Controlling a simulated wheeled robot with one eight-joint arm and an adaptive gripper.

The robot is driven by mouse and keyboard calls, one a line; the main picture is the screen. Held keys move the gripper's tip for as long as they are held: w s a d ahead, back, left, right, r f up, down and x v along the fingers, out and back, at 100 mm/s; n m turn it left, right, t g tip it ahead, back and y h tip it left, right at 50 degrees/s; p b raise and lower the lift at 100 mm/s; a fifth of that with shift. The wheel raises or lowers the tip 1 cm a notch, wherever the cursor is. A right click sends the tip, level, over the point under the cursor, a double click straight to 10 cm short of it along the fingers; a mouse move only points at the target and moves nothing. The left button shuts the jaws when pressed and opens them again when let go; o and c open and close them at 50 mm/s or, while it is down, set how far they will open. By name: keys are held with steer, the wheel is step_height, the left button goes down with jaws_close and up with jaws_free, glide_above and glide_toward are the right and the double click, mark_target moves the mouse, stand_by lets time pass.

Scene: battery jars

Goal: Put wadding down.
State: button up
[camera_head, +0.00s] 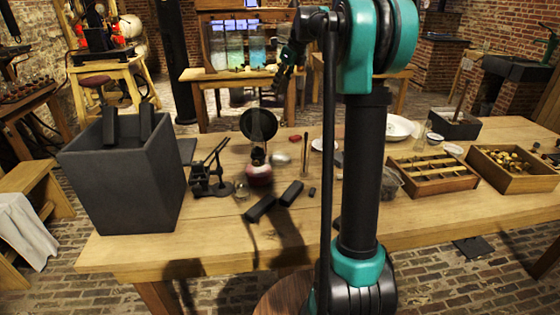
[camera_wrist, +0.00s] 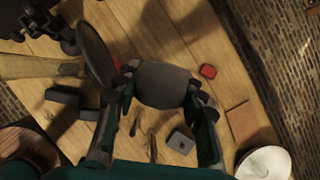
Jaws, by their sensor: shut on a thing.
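My gripper (camera_wrist: 162,86) is shut on a grey, rounded, soft-looking pad in the wrist view, which I take to be the wadding (camera_wrist: 163,80). The pad sits between the two fingers, above the wooden table (camera_wrist: 225,95). In the head view my gripper (camera_head: 285,78) is dark and small, high behind the table's far side in the picture. I cannot make out the wadding there. The wooden table (camera_head: 390,238) also shows in the head view.
A large grey bin (camera_head: 125,190) stands at the table's left. A dark round disc (camera_head: 258,124) stands near the middle and shows left of my gripper in the wrist view (camera_wrist: 95,52). Black bars (camera_head: 291,193) lie in front.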

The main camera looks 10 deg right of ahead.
mark_target(278, 159)
step_height(278, 159, down, 31)
steer(key=shift+r, duration=0.15)
stand_by(0.6)
steer(key=o, duration=0.9)
steer(key=shift+o, duration=0.2)
steer(key=v, duration=1.2)
steer(key=s+f+n+h, duration=0.1)
steer(key=s+f+n, duration=0.2)
steer(key=s+n, duration=0.6)
steer(key=s+f+n+h, duration=0.1)
steer(key=s+f+n, duration=0.2)
steer(key=s+n, duration=0.6)
steer(key=s+f+n+h, duration=0.1)
steer(key=s+f+n, duration=0.2)
steer(key=s+n, duration=0.6)
steer(key=shift+s+d+f+t+h, duration=0.1)
steer(key=shift+s+f+t+h, duration=0.1)
steer(key=shift+s, duration=2.6)
steer(key=shift+s+d+f+t+h, duration=0.1)
steer(key=shift+s+f+t, duration=0.1)
steer(key=shift+s, duration=2.6)
